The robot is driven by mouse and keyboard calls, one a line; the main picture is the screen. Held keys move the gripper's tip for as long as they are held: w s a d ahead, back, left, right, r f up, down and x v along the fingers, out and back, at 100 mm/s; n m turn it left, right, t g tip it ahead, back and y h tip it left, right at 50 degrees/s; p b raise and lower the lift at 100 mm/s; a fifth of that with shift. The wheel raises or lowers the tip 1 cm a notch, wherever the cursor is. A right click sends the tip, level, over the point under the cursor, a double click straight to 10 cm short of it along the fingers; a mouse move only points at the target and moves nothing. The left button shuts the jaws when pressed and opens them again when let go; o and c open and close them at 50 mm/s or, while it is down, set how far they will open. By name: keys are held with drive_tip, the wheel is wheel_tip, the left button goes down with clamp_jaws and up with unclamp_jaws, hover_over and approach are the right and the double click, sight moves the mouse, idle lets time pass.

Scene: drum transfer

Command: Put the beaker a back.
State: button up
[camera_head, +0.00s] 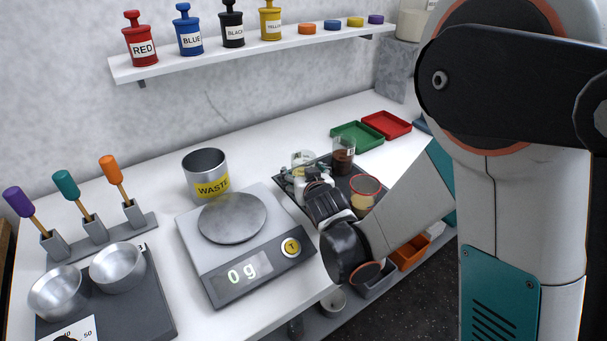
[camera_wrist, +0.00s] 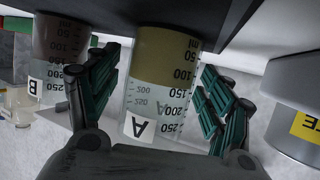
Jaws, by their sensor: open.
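Beaker a (camera_wrist: 153,105) is clear glass with a white "A" label and yellowish contents; it appears inverted in the wrist view. My gripper (camera_wrist: 160,65) is open, with one teal finger on each side of beaker a and visible gaps beside the glass. In the head view beaker a (camera_head: 303,159) stands on the dark mat (camera_head: 325,164), partly hidden by my gripper (camera_head: 302,178). Beaker b (camera_wrist: 55,62), with brown contents and a "B" label, is to the left in the wrist view; it also shows in the head view (camera_head: 343,156).
A scale (camera_head: 256,262) reading 0 g and a grey waste cup (camera_head: 205,178) stand left of my gripper. A red-rimmed container (camera_head: 364,191) is close on the right. Green (camera_head: 357,135) and red (camera_head: 386,125) trays lie behind. Two metal bowls (camera_head: 117,268) are at front left.

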drive_tip(key=p+v, duration=0.3)
drive_tip(key=v, duration=0.8)
drive_tip(key=shift+s+d+r, duration=0.1)
drive_tip(key=shift+s+r, duration=0.05)
